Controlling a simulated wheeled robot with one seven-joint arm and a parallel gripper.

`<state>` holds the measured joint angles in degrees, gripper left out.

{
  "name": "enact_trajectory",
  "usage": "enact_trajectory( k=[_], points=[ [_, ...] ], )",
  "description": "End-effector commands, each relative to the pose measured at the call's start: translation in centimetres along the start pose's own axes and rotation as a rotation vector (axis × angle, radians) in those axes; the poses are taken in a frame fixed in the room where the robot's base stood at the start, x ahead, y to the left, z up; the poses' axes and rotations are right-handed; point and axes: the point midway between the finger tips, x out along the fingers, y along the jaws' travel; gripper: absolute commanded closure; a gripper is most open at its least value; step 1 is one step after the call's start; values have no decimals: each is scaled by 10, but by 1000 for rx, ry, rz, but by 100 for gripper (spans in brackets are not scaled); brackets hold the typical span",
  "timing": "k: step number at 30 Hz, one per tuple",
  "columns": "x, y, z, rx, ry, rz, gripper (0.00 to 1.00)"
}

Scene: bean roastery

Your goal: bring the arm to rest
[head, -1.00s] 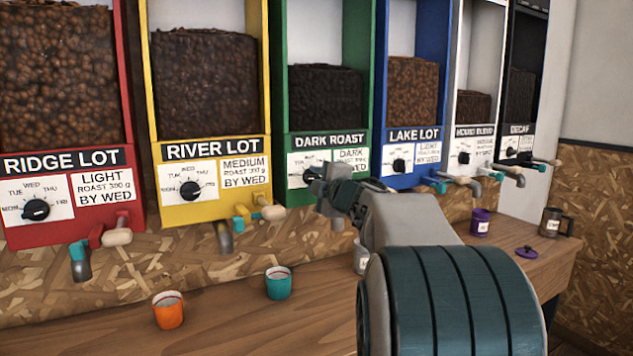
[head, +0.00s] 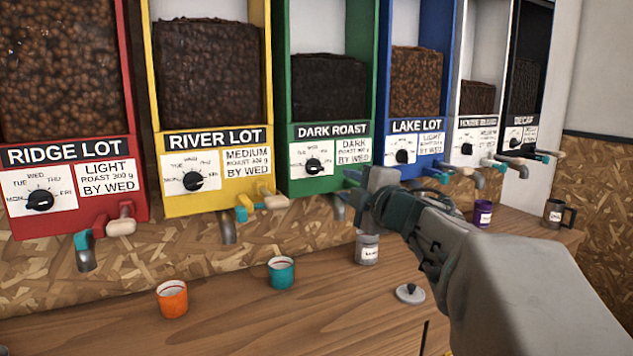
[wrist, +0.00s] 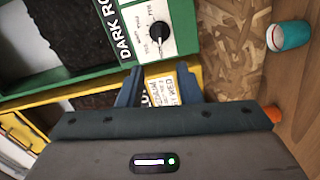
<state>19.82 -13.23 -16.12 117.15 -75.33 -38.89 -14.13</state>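My gripper (head: 354,188) is in front of the lower edge of the green Dark Roast bin (head: 333,160), above the counter. In the wrist view its two fingers (wrist: 158,88) stand apart with nothing between them. Past them the wrist view shows the yellow River Lot label (wrist: 165,88) and the Dark Roast dial (wrist: 159,32), turned sideways. My arm reaches in from the lower right of the head view and hides part of the counter.
An orange cup (head: 172,299), a teal cup (head: 281,277), a grey canister (head: 368,248) and a grey lid (head: 410,293) are on the wooden counter (head: 285,325). A purple canister (head: 482,214) and a dark mug (head: 557,213) stand at right. Spouts jut from the bins.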

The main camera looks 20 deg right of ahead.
Motion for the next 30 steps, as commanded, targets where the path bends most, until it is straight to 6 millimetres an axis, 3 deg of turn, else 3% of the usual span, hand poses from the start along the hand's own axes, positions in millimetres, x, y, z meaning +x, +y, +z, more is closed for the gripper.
enact_trajectory(
  k=[20,26,30],
  points=[
    [-2,2,-1,47,-34,4,68],
    [-4,-6,-5,313,-224,-16,68],
    [-17,-38,-13,556,-398,-96,68]
  ],
)
